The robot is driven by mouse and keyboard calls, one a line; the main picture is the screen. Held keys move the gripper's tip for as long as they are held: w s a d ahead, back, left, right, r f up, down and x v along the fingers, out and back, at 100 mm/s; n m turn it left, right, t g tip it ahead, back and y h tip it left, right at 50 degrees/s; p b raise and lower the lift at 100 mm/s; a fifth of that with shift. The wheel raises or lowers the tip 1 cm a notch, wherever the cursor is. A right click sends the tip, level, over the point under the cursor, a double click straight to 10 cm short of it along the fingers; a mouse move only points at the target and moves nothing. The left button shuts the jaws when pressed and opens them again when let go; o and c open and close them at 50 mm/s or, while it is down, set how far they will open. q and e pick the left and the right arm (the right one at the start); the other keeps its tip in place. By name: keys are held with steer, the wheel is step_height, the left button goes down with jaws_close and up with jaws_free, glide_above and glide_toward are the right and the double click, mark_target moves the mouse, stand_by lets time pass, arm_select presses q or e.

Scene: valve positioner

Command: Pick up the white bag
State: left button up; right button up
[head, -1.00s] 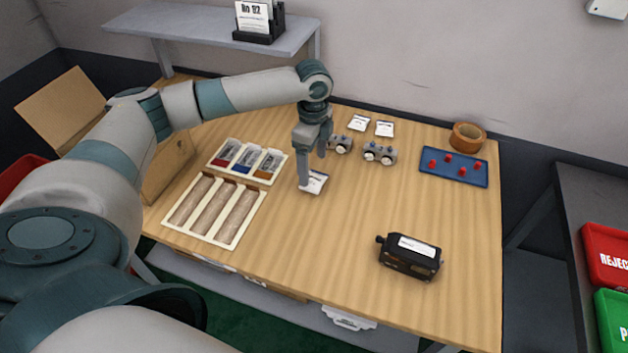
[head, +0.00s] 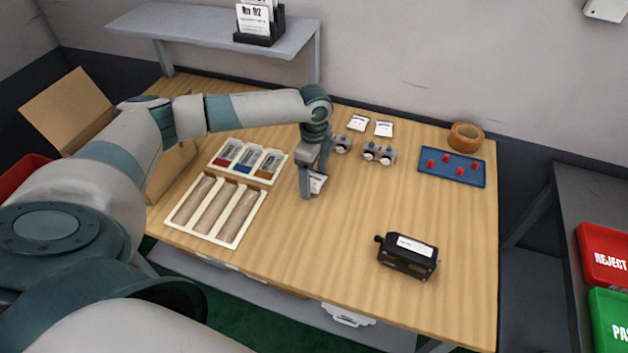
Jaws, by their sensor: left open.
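A small white bag (head: 318,183) with dark print lies flat on the wooden table, near its middle. My left gripper (head: 314,178) is open over this bag, pointing down, and its near finger hides the bag's left part. I cannot tell whether the fingers touch the bag. Two more white bags lie at the back of the table, one on the left (head: 357,123) and one on the right (head: 384,129). My right gripper is not in view.
Grey fittings (head: 378,153) stand behind the gripper. A tray of coloured parts (head: 210,162) and a long-slotted tray (head: 232,243) lie to the left. A black device (head: 407,257), a blue board (head: 452,180) and a tape roll (head: 466,137) are to the right. The middle right is clear.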

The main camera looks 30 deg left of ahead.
mark_target(314, 178)
arm_select(q)
steer(key=c, duration=1)
steer(key=shift+c, duration=0.2)
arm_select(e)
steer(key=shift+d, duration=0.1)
arm_select(q)
steer(key=shift+r, duration=0.15)
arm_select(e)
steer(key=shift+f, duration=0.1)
